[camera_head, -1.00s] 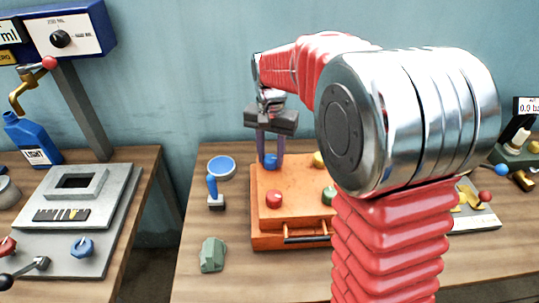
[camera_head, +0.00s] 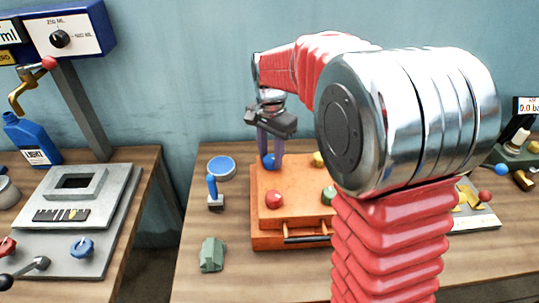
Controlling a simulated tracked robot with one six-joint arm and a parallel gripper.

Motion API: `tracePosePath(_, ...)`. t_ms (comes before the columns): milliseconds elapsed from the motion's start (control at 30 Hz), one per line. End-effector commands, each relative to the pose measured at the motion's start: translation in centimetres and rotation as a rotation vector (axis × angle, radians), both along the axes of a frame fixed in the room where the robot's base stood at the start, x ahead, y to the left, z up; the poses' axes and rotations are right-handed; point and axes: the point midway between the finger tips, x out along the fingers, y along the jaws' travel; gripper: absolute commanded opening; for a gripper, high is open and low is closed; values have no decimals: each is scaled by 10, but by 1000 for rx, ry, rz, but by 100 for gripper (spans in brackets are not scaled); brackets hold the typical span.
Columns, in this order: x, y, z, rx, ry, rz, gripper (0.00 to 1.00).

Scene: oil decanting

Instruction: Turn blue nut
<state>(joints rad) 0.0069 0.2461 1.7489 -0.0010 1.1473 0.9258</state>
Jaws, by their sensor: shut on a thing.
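The blue nut (camera_head: 268,161) sits on the back left part of the orange box (camera_head: 285,218). My gripper (camera_head: 270,158) points down over it, with its two purple-grey fingers on either side of the nut, shut on it. The fingers partly cover the nut. A red nut (camera_head: 274,199), a green nut (camera_head: 328,195) and a yellow nut (camera_head: 318,159) are also on the box top, the last two partly hidden by my arm.
A blue-handled tool (camera_head: 213,192), a blue round dish (camera_head: 221,167) and a green block (camera_head: 212,254) lie left of the box. A left table holds a grey fixture (camera_head: 115,245) and a blue LIGHT bottle (camera_head: 32,140). A gap separates the tables.

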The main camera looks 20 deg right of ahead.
Motion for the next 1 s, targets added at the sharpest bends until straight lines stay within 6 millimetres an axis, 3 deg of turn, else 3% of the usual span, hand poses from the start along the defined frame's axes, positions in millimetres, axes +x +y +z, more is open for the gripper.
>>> tracePosePath(33, 2, 1, 2, 2, -8, -1, 10)
tracePosePath(67, 2, 1, 2, 2, -7, 0, 34)
tracePosePath(300, 1, 1, 1, 2, -4, 0, 51)
tracePosePath(667, 1, 1, 5, 1, -3, 1, 51)
tracePosePath(1000, 2, 1, 49, 1, -6, 1, 51)
